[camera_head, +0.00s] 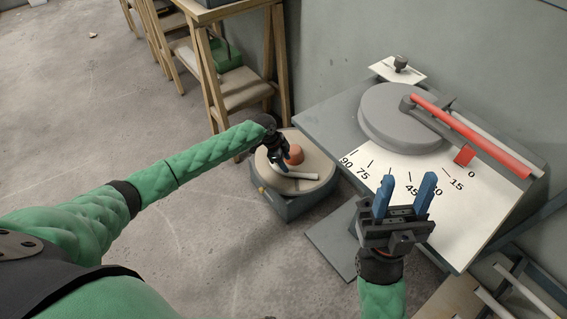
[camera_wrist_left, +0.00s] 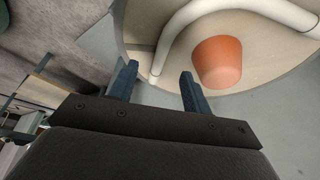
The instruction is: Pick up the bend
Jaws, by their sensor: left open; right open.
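The bend, a white curved pipe (camera_head: 291,172), lies on a round beige turntable (camera_head: 318,184) on a dark grey base. It curves past an orange cone-like post (camera_head: 295,154) standing on the same disc. In the left wrist view the bend (camera_wrist_left: 183,21) arcs above the orange post (camera_wrist_left: 217,62), with one end near my left fingers. My left gripper (camera_head: 279,166) is just over the disc by the bend. In the left wrist view its blue fingers (camera_wrist_left: 158,82) are apart, with nothing gripped between them. My right gripper (camera_head: 406,188) is open and empty, raised in front of the sloped board.
A sloped grey bench (camera_head: 322,119) with a white angle scale, a grey disc (camera_head: 390,115) and a red lever (camera_head: 470,135) stands right of the turntable. A wooden trestle (camera_head: 207,75) stands behind. Bare floor lies left. A rack with pipes (camera_head: 520,285) is at lower right.

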